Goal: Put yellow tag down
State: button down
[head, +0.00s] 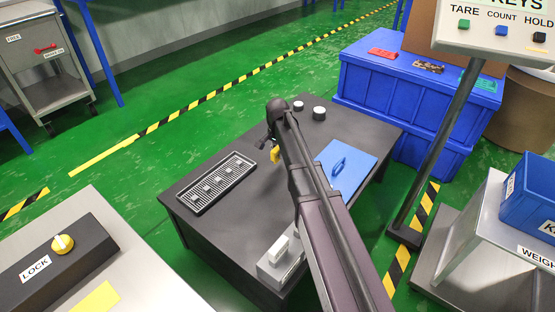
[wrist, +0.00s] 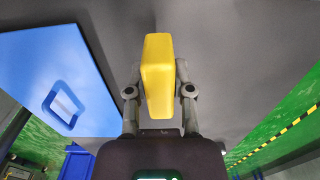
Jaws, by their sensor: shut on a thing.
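A yellow tag (wrist: 158,75) is between the two fingers of my gripper (wrist: 160,90) in the wrist view, and the fingers are shut on it. In the head view the yellow tag (head: 275,154) shows small below my gripper (head: 270,145), over the dark table (head: 250,140). The tag appears held above the table top; the exact gap is hard to tell. My arm hides part of the table's middle.
On the table, a black grated tray (head: 217,183) lies left, and a blue board (head: 345,165) with a blue handle lies right. Two small round weights (head: 319,113) stand at the back. A white device (head: 281,258) sits at the front edge. Clear table lies behind the tray.

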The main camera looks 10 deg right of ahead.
aim_at(278, 159)
jog(key=shift+f+b, duration=1.35)
jog(key=shift+f, duration=0.2)
jog(key=shift+f, duration=0.15)
jog(key=c, duration=0.5)
grip_release()
jog(key=shift+r, duration=0.2)
notch_tip(278, 159, up, 12)
jog(key=p, duration=1.2)
jog(key=shift+d, duration=0.1)
jog(key=s+d+n, duration=0.3)
jog(key=s+n, duration=0.1)
jog(key=s, duration=0.8)
jog(key=s+d+n, duration=0.3)
jog(key=s+n, duration=0.2)
jog(key=s, duration=0.8)
jog(key=shift+d, duration=0.15)
